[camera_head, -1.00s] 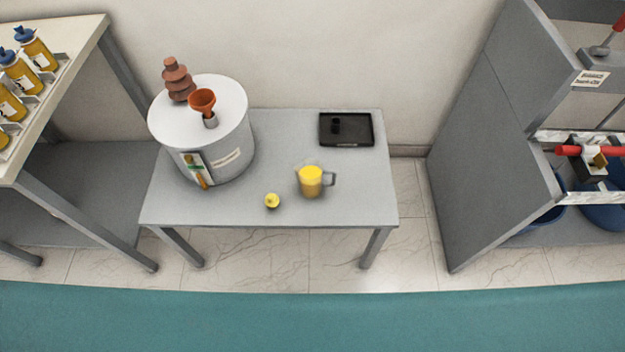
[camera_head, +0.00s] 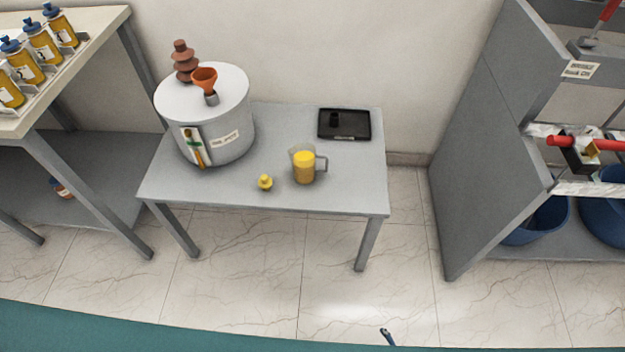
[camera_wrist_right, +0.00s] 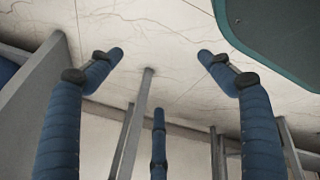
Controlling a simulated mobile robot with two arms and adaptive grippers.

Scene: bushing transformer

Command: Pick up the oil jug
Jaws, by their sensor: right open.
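The oil jug (camera_head: 304,168) is a clear jug of yellow oil with a grey handle on its right side. It stands upright on the grey table (camera_head: 220,190), near the front edge. My right gripper (camera_wrist_right: 160,60) is open and empty in the right wrist view, its blue fingers spread wide, with floor and table legs behind them. In the head view only a small tip of my right gripper (camera_head: 387,337) shows at the bottom, well short of the table and below the jug. My left gripper is not in view.
A small yellow stopper (camera_head: 265,182) sits left of the jug. A grey transformer tank (camera_head: 215,130) with an orange funnel (camera_head: 205,78) stands at the table's left. A black tray (camera_head: 344,124) lies at the back right. A grey cabinet (camera_head: 490,150) stands at right beyond open floor.

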